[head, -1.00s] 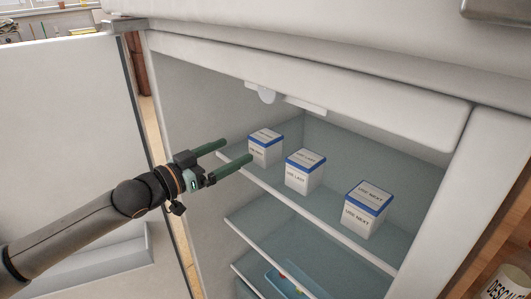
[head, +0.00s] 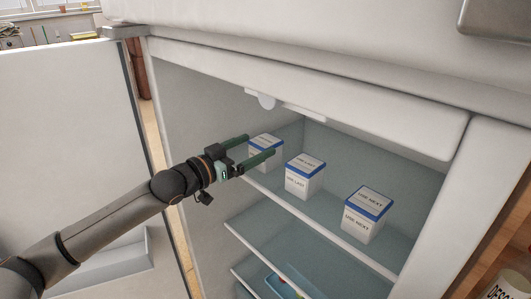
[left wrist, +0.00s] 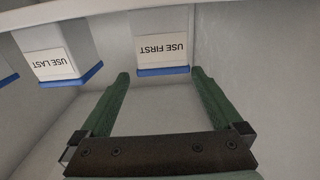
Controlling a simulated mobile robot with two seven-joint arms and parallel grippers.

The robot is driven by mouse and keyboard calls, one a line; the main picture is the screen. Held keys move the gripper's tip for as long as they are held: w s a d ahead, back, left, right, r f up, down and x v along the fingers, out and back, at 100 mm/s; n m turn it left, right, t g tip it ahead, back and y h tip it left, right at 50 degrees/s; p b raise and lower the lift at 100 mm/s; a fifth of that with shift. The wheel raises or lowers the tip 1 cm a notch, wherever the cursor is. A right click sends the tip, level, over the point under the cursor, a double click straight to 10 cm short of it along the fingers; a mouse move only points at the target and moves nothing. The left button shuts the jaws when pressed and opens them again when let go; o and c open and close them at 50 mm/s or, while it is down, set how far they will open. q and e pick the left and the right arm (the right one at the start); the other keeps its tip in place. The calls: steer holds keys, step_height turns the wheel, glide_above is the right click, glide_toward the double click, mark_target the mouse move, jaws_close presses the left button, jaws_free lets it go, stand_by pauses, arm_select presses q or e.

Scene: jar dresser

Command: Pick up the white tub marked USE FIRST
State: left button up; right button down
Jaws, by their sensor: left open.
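The white tub marked USE FIRST (left wrist: 160,45) has a blue band and shows upside down at the top of the left wrist view, just beyond and between my finger tips. In the head view this tub (head: 265,141) stands leftmost on the fridge's top shelf, its front mostly hidden by my gripper. My left gripper (head: 261,148) is open, with its two green fingers reaching in at the tub. In the left wrist view the space between the fingers (left wrist: 159,74) is empty at their bases. My right gripper is not in view.
The tub marked USE LAST (head: 305,177) stands close to the right of my gripper, and the tub marked USE NEXT (head: 366,214) further right. The open fridge door (head: 70,130) is at left. Lower shelves hold a blue tray (head: 283,286).

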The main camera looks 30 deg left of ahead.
mark_target(265, 140)
arm_select(q)
steer(key=shift+f+x, duration=0.15)
steer(key=shift+x, duration=1.15)
steer(key=shift+f+x, duration=0.15)
steer(key=shift+x, duration=1.1)
steer(key=shift+a, duration=0.2)
steer(key=c, duration=1.4)
steer(key=shift+c, duration=0.4)
steer(key=shift+r, duration=0.1)
